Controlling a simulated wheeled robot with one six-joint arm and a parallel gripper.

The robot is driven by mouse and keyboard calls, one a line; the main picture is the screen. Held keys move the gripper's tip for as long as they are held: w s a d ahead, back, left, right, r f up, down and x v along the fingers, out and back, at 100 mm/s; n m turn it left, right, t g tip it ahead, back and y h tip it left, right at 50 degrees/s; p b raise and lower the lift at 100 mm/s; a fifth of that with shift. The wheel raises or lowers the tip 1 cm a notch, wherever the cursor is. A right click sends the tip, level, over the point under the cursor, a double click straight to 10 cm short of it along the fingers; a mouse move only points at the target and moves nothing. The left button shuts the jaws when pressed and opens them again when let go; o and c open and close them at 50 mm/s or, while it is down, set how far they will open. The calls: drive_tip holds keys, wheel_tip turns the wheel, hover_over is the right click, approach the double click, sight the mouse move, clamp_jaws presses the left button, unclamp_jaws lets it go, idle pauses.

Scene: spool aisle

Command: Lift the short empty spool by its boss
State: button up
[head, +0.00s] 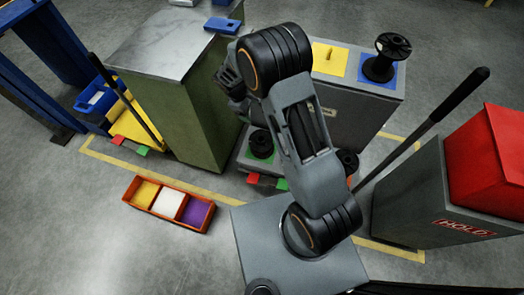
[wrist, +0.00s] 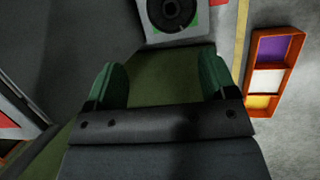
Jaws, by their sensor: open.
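A short black spool (head: 261,146) stands upright on a green patch on a low grey ledge, left of my arm in the head view. In the wrist view a black spool (wrist: 172,12), seen from above with a round centre, lies at the top edge, partly cut off, with green showing around it. My gripper (wrist: 160,78) is open, its two green fingers wide apart with nothing between them. The spool is beyond the fingertips, apart from them. In the head view my arm mostly hides the gripper.
A taller black spool (head: 380,65) stands on a blue patch on the grey cabinet. Another dark spool (head: 347,160) is partly hidden by my arm. A green cabinet (head: 175,110) stands left. An orange tray (head: 168,203) lies on open floor. A grey HOLD cabinet (head: 425,195) stands right.

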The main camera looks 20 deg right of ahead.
wheel_tip(320, 180, down, 11)
drive_tip(key=w+a+n+b, duration=0.1)
drive_tip(key=n+b, duration=0.1)
drive_tip(key=b, duration=0.1)
drive_tip(key=h+b, duration=0.1)
drive_tip(key=b, duration=0.1)
approach(260, 138)
drive_tip(key=shift+s+d+f, duration=0.55)
drive_tip(key=shift+s+d, duration=0.15)
drive_tip(key=shift+b+x, duration=0.9)
drive_tip(key=shift+x, duration=2.15)
drive_tip(key=shift+s, duration=0.1)
drive_tip(key=shift+c, duration=0.3)
drive_tip(key=shift+r, duration=0.1)
drive_tip(key=c, duration=1.4)
